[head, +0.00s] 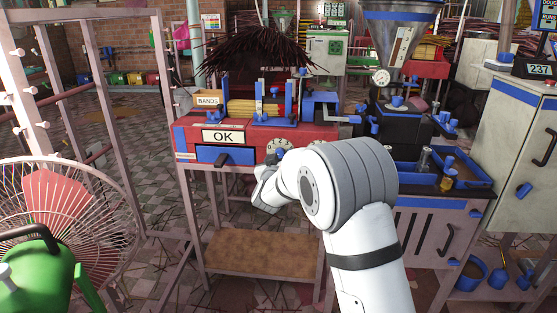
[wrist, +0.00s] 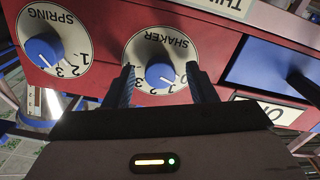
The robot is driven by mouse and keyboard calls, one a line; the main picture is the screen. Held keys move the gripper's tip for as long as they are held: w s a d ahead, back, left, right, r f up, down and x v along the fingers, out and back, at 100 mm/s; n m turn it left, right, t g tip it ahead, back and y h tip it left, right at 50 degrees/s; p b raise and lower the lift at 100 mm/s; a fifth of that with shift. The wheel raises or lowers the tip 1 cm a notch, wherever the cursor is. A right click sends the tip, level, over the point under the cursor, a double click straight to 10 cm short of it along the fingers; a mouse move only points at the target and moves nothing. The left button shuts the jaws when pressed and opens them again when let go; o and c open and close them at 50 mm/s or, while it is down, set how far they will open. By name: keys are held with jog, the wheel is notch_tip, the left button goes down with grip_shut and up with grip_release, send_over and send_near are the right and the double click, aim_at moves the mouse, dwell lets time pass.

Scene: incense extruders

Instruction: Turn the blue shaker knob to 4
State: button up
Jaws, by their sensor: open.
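The blue shaker knob (wrist: 160,75) sits at the centre of a white dial (wrist: 162,58) lettered SHAKER on a red panel. The dial appears upside down in the wrist view, and several numbers show along its lower edge, partly hidden. A small pale mark shows on the knob's lower right; the number it points at is unclear. My gripper (wrist: 160,70) is open, with one finger on each side of the knob; contact is not clear. In the head view, the shaker dial (head: 280,146) shows above my wrist, and my fingertips are hidden.
A similar SPRING dial with a blue knob (wrist: 42,50) is on the left in the wrist view. A fan (head: 60,215) stands at far left.

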jog(key=shift+w, duration=0.35)
jog(key=shift+c, duration=0.5)
jog(key=c, duration=0.9)
jog(key=shift+o, duration=0.2)
